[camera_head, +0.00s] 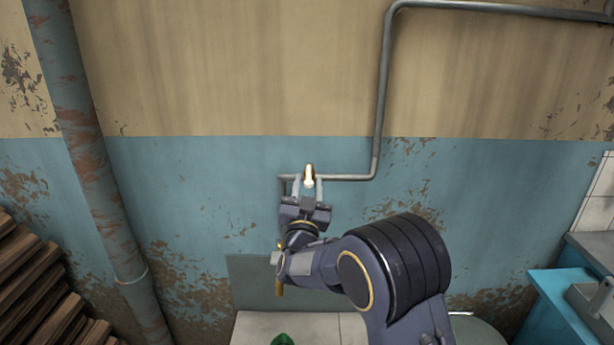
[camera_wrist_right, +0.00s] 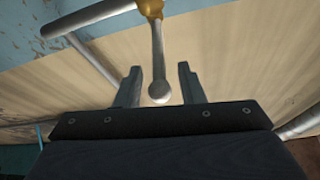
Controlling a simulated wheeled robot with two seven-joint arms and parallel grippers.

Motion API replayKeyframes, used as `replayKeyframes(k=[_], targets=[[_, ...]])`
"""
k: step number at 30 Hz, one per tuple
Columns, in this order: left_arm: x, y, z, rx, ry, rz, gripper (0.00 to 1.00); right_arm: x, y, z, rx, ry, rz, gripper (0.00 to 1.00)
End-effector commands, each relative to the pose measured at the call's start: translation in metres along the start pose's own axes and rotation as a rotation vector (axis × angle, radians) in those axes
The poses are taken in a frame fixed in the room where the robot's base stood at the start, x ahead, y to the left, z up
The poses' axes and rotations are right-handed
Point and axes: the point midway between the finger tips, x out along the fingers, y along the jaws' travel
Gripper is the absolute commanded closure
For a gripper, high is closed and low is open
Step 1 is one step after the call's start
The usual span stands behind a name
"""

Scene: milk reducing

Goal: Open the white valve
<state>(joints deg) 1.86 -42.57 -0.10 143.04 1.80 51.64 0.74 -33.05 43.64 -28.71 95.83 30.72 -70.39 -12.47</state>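In the right wrist view the white handle (camera_wrist_right: 159,55) ends in a rounded knob. My right gripper (camera_head: 308,184) is at the handle, with one finger on each side. In the right wrist view my right gripper (camera_wrist_right: 158,74) is open, and the knob lies between its fingers with a gap on both sides. No contact shows. My left gripper is not in view.
The grey pipe (camera_head: 378,95) runs along the wall and bends down to the valve. A blue counter (camera_head: 555,300) is at the lower right.

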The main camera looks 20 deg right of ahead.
Motion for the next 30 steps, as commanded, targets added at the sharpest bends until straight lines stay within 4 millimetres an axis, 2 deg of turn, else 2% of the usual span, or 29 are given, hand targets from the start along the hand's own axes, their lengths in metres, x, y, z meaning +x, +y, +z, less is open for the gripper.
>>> replayKeyframes(k=[3, 6, 14, 16, 23, 30], targets=[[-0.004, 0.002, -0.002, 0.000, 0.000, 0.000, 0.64, 0.015, 0.000, -0.001, 0.000, 0.001, 0.001, 0.65], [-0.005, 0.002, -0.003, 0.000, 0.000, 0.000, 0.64, 0.021, 0.000, 0.000, 0.000, -0.001, 0.000, 0.65], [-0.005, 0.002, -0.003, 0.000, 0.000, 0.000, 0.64, 0.023, 0.000, 0.000, 0.000, -0.002, 0.000, 0.65], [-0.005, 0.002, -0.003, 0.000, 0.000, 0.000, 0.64, 0.023, 0.000, 0.000, 0.000, -0.002, 0.000, 0.70], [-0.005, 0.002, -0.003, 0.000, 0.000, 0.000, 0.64, 0.023, 0.000, 0.000, 0.001, -0.002, 0.000, 1.00], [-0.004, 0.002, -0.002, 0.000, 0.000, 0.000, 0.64, 0.022, 0.001, 0.001, 0.001, -0.002, -0.001, 1.00]])
